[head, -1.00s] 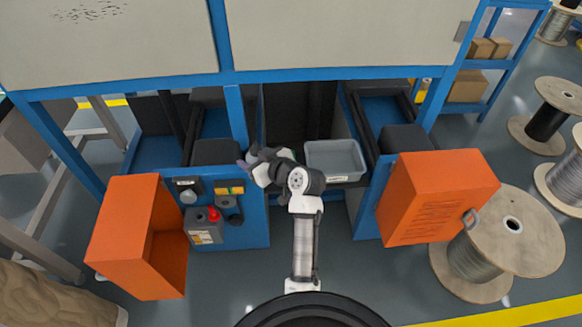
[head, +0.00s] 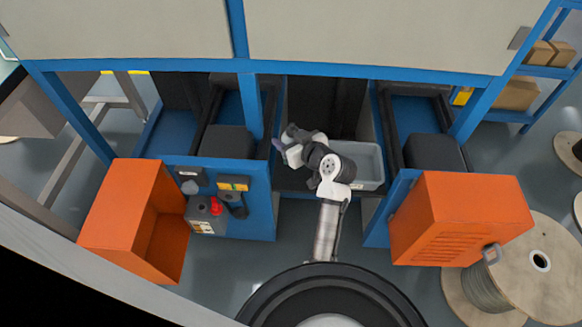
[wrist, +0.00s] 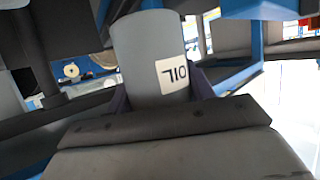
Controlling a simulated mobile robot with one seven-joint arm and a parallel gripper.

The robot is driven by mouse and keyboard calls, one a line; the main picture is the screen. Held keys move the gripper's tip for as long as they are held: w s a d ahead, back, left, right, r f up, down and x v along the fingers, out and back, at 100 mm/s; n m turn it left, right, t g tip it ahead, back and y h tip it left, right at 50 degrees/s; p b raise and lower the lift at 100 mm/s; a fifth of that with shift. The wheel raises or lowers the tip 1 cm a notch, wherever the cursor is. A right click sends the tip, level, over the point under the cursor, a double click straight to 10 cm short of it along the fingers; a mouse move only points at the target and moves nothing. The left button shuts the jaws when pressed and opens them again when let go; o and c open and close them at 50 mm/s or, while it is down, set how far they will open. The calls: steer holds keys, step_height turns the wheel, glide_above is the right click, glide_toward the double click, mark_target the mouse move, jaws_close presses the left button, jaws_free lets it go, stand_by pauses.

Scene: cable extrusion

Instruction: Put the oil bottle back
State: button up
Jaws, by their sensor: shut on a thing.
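The oil bottle (wrist: 145,60) is a grey cylinder with a white label reading "OIL", upside down in the wrist view. My gripper (wrist: 160,95) is shut on it, with purple fingers showing on both sides of the bottle. In the head view my gripper (head: 284,146) is at the middle opening of the blue machine frame, left of a grey bin. The bottle cannot be made out clearly there.
An orange door (head: 130,220) stands open at the left and another orange door (head: 455,220) at the right. A grey can with a red cap (head: 206,215) is on the blue panel (head: 262,205). The grey bin (head: 368,165) sits in the middle opening. A cable spool (head: 515,270) stands at the right.

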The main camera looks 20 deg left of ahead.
step_height(320, 180, down, 13)
steer(key=shift+r+b, duration=0.1)
steer(key=shift+b, duration=0.3)
steer(key=shift+f, duration=0.2)
steer(key=o, duration=1.2)
steer(key=shift+c, duration=0.2)
steer(key=shift+r, duration=0.25)
steer(key=v, duration=1.2)
